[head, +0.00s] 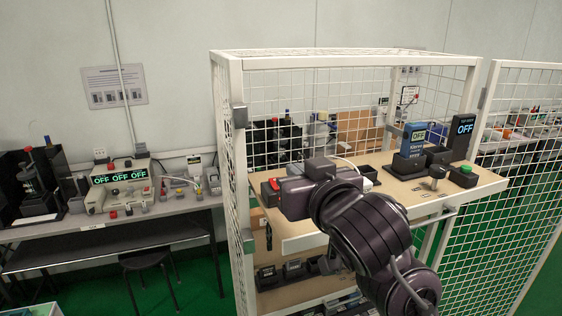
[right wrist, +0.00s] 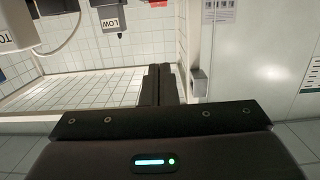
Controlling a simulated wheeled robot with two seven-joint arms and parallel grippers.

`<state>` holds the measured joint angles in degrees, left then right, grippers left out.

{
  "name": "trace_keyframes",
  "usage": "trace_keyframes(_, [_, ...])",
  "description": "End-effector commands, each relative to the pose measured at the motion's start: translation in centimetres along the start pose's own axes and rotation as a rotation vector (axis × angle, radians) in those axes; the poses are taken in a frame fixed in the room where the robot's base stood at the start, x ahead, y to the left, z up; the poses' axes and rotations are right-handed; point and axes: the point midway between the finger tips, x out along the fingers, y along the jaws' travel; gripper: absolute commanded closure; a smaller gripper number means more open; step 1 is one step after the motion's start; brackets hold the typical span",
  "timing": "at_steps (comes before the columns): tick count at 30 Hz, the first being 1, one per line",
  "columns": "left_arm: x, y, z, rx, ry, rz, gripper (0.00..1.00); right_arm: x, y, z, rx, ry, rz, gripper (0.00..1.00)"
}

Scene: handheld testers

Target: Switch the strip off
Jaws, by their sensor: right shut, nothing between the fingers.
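My right gripper (head: 268,192) is at the left part of the caged bench, its dark fingers partly hidden by its own body. In the right wrist view the two black fingers (right wrist: 156,84) are together with nothing between them. I cannot pick out the strip with certainty. A small red part (head: 273,184) shows beside the gripper. My left gripper is not in view.
A blue handheld tester (head: 413,139) reading OFF stands in a black holder, with a dark unit (head: 463,130) also reading OFF to its right. White mesh panels (head: 345,62) enclose the bench (head: 480,187). A left side table holds a unit with several OFF displays (head: 120,176).

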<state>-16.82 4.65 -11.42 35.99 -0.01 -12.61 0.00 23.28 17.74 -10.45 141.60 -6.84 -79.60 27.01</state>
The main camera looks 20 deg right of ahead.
Motion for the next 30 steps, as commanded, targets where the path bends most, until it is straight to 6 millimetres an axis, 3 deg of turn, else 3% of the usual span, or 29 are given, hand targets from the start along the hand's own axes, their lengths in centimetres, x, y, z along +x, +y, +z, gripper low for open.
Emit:
trace_keyframes(2, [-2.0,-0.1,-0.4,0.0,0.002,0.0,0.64,0.3,0.0,-0.4,-0.009,-0.009,-0.001,1.0])
trace_keyframes(13, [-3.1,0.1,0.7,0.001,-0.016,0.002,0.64,8.1,0.0,0.0,-0.004,-0.005,-0.002,1.0])
trace_keyframes(15, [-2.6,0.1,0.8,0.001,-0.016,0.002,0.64,8.3,0.0,1.7,-0.008,-0.007,-0.003,1.0])
trace_keyframes(21, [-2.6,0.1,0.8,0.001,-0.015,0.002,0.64,8.7,0.0,3.7,-0.002,-0.004,-0.004,1.0])
trace_keyframes(30, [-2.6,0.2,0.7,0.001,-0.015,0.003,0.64,8.8,-0.1,4.2,0.0,-0.002,-0.005,1.0])
